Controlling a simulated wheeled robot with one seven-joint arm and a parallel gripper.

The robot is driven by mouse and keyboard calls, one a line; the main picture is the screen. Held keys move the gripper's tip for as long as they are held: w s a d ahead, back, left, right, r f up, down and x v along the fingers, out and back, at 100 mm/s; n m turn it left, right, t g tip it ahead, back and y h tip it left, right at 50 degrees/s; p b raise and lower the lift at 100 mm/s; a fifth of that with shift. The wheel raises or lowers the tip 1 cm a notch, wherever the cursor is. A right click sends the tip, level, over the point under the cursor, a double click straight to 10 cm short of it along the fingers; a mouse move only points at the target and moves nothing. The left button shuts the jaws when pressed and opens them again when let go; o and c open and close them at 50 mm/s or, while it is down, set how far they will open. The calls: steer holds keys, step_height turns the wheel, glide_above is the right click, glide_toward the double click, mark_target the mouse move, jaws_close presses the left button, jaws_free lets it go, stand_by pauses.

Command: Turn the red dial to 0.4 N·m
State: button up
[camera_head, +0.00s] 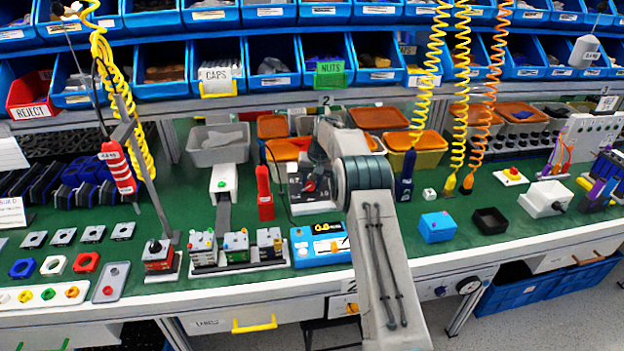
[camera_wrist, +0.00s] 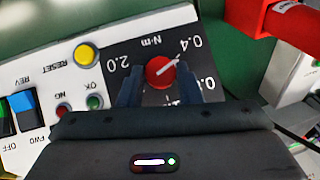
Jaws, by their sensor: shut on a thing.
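The red dial (camera_wrist: 160,72) sits on a black face with upside-down torque labels in the wrist view. The 2.0 label (camera_wrist: 118,62) is on the left; a label at lower right is partly hidden. My gripper (camera_wrist: 159,76) is shut on the dial, one dark finger on each side. In the head view the dial (camera_head: 310,185) shows small and red on its panel, below my wrist.
Beside the dial are a yellow RESET button (camera_wrist: 86,54), NG and OK lights, and a blue rocker switch (camera_wrist: 21,101). A red object (camera_wrist: 283,28) stands close at upper right. Bins (camera_head: 212,146) stand behind my arm on the green bench.

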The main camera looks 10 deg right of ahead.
steer(key=shift+a+n+h, duration=0.1)
steer(key=shift+n+h, duration=0.3)
steer(key=shift+n, duration=0.1)
stand_by(0.3)
steer(key=o, duration=1)
steer(key=shift+c, duration=0.2)
step_height(320, 180, up, 14)
steer(key=s+d, duration=0.1)
steer(key=s, duration=0.1)
steer(key=shift+f, duration=0.15)
